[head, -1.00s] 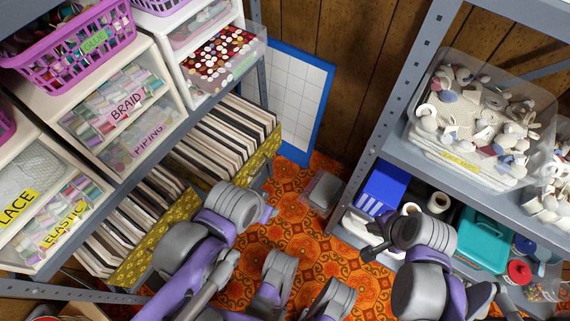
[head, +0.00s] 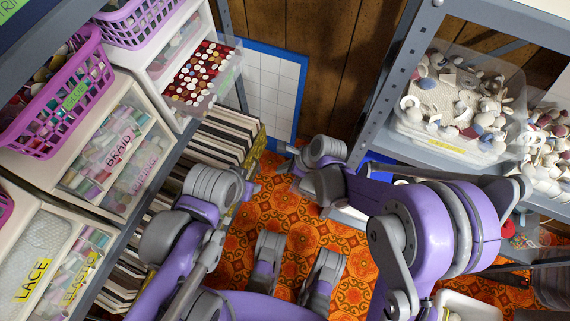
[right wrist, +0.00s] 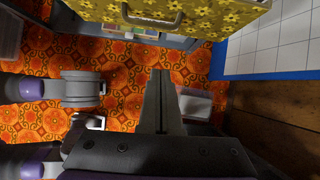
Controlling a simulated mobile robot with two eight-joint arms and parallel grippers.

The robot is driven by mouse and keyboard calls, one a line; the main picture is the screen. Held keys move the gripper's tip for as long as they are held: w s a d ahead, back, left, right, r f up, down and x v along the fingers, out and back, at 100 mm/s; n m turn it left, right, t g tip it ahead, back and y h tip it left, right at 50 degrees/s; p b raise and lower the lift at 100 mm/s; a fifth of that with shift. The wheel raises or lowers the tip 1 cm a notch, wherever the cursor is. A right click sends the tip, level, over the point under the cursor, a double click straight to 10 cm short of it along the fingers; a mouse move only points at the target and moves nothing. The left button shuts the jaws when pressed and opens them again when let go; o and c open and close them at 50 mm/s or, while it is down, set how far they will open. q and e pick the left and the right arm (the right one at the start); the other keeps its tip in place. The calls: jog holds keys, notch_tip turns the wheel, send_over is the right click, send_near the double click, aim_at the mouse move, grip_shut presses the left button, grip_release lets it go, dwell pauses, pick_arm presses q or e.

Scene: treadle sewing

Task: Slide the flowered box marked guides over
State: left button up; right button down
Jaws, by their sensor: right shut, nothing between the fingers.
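A yellow flowered box (head: 257,150) packed with upright card-like sheets stands on the left shelf's lower level, near the white grid board. Most of its front is hidden behind my arms in the head view. In the right wrist view a yellow flowered front (right wrist: 220,14) with a metal handle shows at the top edge; I can read no marking on it. My right gripper (head: 284,154) is shut and empty, reaching left, and its fingers (right wrist: 161,78) appear apart from the flowered front. My left gripper (head: 253,188) is near the boxes; its jaws are too small to judge.
White drawers and purple baskets (head: 58,100) fill the left shelf. A blue-edged grid board (head: 270,85) leans on the wood wall. The right shelf holds a clear tub (head: 455,100).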

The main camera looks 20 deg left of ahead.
jog(key=a+f+b, duration=0.1)
jog(key=a+f, duration=0.3)
jog(key=a, duration=0.2)
jog(key=shift+a+f, duration=0.3)
jog(key=shift+a, duration=0.1)
jog(key=a, duration=1)
jog(key=shift+w, duration=0.1)
